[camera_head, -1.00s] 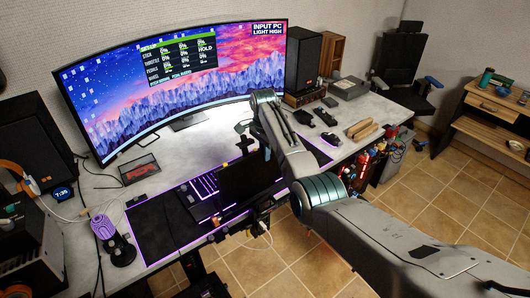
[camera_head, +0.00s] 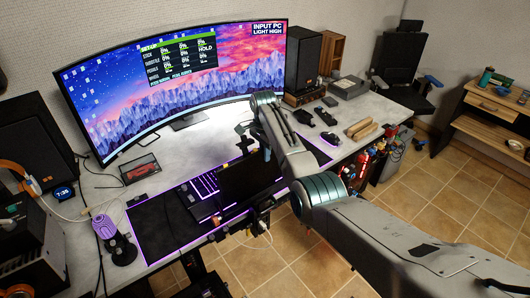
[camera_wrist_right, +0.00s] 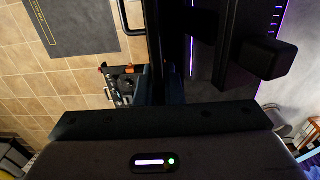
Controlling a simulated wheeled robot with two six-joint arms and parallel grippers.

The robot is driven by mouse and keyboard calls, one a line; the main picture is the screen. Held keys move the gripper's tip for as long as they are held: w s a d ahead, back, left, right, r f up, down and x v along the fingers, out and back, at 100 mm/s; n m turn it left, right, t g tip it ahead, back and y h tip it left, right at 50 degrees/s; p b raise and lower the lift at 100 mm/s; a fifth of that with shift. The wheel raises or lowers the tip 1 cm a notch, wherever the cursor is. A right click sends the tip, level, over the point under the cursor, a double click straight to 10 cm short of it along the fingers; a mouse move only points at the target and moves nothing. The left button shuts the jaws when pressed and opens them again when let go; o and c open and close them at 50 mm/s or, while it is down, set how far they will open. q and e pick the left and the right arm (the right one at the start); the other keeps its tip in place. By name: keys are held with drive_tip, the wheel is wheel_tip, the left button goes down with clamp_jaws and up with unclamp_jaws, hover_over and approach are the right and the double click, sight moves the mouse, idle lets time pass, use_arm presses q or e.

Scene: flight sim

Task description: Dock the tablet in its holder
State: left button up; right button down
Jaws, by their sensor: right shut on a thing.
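A dark flat panel, which looks like the tablet (camera_head: 250,176), stands roughly upright above the desk's front edge, below my right wrist. In the right wrist view the tablet (camera_wrist_right: 154,45) shows nearly edge-on as a narrow dark slab. My right gripper (camera_wrist_right: 165,88) is shut on it; its fingers are dark and partly hidden by the gripper body. In the head view the right gripper (camera_head: 246,146) is small and dark at the panel's top. I cannot pick out the holder for certain. My left gripper is not in view.
A keyboard (camera_head: 205,186) and a purple-edged black mat (camera_head: 160,228) lie under and beside the panel. A curved monitor (camera_head: 180,75) stands behind. A small screen (camera_head: 139,169) and a purple microphone (camera_head: 104,227) are at left. Tiled floor (camera_head: 300,255) lies in front.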

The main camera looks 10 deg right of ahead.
drive_tip(key=shift+s+f, duration=0.15)
drive_tip(key=shift+f, duration=0.45)
idle(0.5)
drive_tip(key=c, duration=1.5)
unclamp_jaws()
drive_tip(key=shift+s, duration=0.1)
